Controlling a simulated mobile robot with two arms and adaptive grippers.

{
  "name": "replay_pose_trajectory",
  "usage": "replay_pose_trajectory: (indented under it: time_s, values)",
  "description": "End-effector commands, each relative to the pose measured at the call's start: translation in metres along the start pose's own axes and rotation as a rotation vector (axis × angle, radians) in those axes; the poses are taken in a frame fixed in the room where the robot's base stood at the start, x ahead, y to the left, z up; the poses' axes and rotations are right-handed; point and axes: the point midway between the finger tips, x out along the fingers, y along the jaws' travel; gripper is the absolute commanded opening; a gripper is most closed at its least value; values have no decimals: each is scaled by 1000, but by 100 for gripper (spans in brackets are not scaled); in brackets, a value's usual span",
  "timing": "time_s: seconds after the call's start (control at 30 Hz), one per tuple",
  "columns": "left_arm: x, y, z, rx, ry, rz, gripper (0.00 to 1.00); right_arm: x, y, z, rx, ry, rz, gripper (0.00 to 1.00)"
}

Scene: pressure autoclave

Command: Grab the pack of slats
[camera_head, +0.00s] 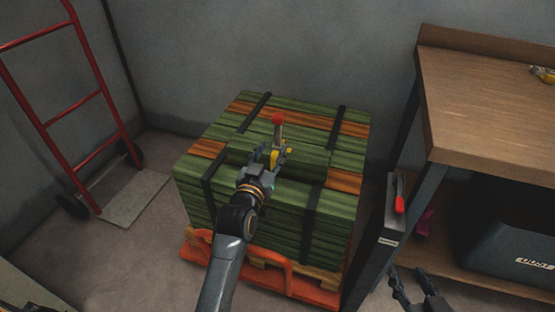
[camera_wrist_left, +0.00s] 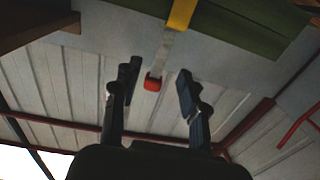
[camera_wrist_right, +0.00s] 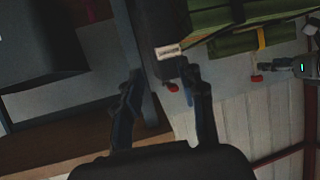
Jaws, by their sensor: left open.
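The pack of slats (camera_head: 260,215) is a stack of green and orange-brown boards bound with black straps. Part of it shows at the top of the left wrist view (camera_wrist_left: 245,28) and at the upper right in the right wrist view (camera_wrist_right: 245,38). A grey strip with a red end (camera_head: 278,120) and a yellow part rises at the pack's top; it also shows in the left wrist view (camera_wrist_left: 160,62). My left gripper (camera_head: 275,155) is open over the pack, near this strip, with no slat between its fingers. My right gripper (camera_head: 415,285) is open and empty, low at the right.
The pack rests on a wooden pallet over an orange-red pallet truck (camera_head: 285,277). A wooden workbench (camera_head: 490,110) and a dark bin (camera_head: 515,235) stand right. A dark upright piece (camera_head: 385,245) stands between pack and bench. A red hand truck (camera_head: 65,95) stands left.

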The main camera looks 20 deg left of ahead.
Motion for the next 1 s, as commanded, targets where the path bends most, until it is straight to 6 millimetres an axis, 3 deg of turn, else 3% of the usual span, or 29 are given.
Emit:
replay_pose_trajectory:
  time_s: [0.13,0.37,0.53,0.8,1.0]
  values:
    - [20,0,1,0,2,0,43,4,-3,-21,0,116,-7,40]
    - [30,0,1,0,0,0,43,3,-5,-36,1,191,-11,40]
    - [43,-1,2,-1,0,0,43,1,-8,-58,2,319,-19,40]
    - [69,-2,1,-1,1,1,43,-15,-15,-103,7,584,-35,40]
    - [79,-2,0,-1,0,1,43,-24,-16,-118,9,675,-40,40]
